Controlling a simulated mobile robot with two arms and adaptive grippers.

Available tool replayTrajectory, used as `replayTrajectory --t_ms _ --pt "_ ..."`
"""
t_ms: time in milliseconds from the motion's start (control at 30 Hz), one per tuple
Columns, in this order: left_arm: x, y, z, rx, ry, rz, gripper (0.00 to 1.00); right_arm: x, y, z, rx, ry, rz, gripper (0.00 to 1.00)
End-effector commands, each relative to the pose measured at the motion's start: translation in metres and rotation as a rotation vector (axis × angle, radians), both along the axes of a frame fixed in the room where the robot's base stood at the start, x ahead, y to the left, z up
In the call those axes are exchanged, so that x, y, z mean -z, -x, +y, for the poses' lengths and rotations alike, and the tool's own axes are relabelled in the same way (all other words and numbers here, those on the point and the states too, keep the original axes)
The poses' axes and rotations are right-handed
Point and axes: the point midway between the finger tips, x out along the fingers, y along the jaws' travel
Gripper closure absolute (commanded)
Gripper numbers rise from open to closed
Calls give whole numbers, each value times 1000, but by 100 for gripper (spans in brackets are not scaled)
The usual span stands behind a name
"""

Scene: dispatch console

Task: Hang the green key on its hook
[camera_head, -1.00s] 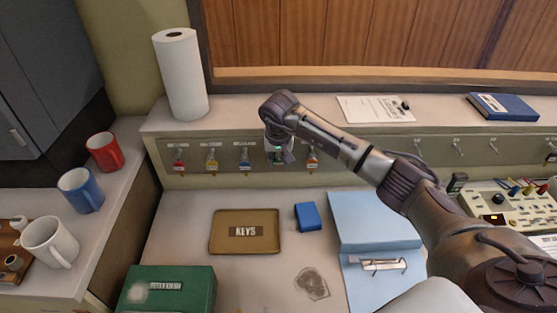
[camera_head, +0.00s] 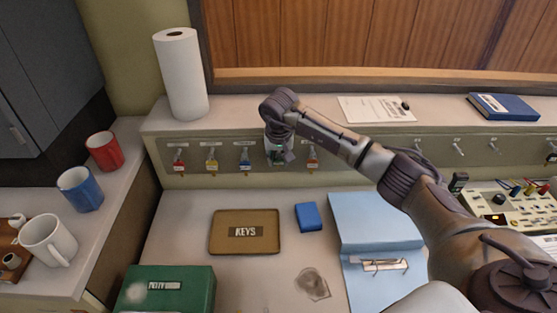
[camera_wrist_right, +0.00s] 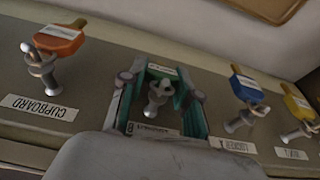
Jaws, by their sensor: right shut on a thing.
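My right gripper (camera_head: 278,160) is at the key rail, between the blue key and the orange key. In the right wrist view its fingers (camera_wrist_right: 163,100) are closed around the green key (camera_wrist_right: 162,72), of which a green piece with a white label shows between the fingertips. A metal hook (camera_wrist_right: 157,93) stands between the fingers, right by the key. I cannot tell whether the key's ring is around the hook or only in front of it. A label below this hook is partly covered by the gripper. My left gripper is out of view.
The orange key (camera_wrist_right: 60,38) hangs on the cupboard hook; the blue key (camera_wrist_right: 246,85) and yellow key (camera_wrist_right: 297,103) hang on the other side. The brown KEYS tray (camera_head: 245,247) lies empty on the desk. A paper roll (camera_head: 181,75) stands on the ledge.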

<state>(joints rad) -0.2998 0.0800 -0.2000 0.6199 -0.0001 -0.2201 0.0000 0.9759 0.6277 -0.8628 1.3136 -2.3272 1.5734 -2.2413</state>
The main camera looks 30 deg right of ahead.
Motion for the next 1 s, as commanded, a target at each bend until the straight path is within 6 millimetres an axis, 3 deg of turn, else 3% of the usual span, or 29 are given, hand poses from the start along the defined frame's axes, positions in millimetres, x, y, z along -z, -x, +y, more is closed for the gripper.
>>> replayTrajectory --t_ms 167,200,367,1000 --pt "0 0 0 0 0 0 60 -6 -5 -5 9 4 -20 100" --pt "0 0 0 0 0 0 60 -6 -5 -5 9 4 -20 67" --pt "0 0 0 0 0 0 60 -5 -4 -4 7 3 -15 40" --pt "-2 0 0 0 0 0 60 -4 -1 -1 2 2 -5 39"
